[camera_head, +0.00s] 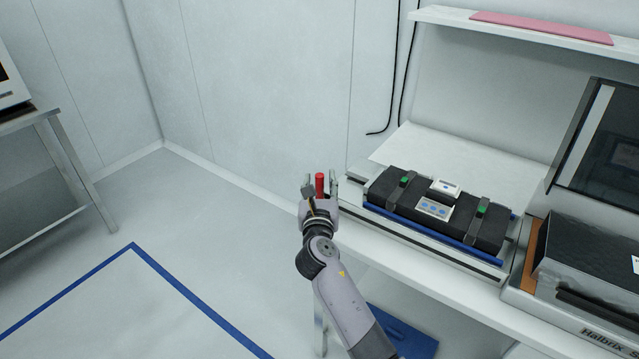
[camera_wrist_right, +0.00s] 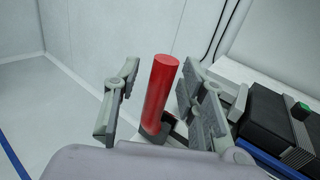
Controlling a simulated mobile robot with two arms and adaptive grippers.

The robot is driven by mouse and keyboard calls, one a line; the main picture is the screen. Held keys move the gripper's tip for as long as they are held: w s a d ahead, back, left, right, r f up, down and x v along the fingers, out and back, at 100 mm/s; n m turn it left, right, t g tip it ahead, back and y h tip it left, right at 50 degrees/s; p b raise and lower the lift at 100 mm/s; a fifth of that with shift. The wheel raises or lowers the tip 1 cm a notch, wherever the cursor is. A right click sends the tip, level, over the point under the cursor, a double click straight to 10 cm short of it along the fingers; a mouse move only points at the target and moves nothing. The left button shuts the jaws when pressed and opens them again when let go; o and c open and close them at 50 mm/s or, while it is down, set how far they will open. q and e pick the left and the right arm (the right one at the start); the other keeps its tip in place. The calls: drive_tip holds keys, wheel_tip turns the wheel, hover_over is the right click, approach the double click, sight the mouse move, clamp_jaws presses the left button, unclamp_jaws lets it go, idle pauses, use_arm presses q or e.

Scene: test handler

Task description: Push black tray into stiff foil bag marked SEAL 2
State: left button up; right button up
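A black block-like object (camera_head: 398,199), possibly the black tray or a stack of them, lies on the bench with grey straps, green clips and small white devices on top. It also shows in the right wrist view (camera_wrist_right: 262,112). A dark, textured, shiny piece (camera_head: 590,250) lies at the right on a machine; it may be the foil bag, but I read no SEAL 2 mark. My right gripper (camera_head: 320,187) is open left of the black object, its fingers either side of an upright red cylinder (camera_wrist_right: 160,88), with a gap at the left finger. My left gripper is out of view.
The machine (camera_head: 547,318), marked Halbrix, has a raised dark lid (camera_head: 612,150). A shelf (camera_head: 450,17) with a pink sheet hangs above the bench. A metal table (camera_head: 70,165) stands at the left. The floor between is clear, with blue tape lines.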

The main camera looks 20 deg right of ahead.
drive_tip(key=shift+c, duration=0.4)
clamp_jaws()
idle(0.4)
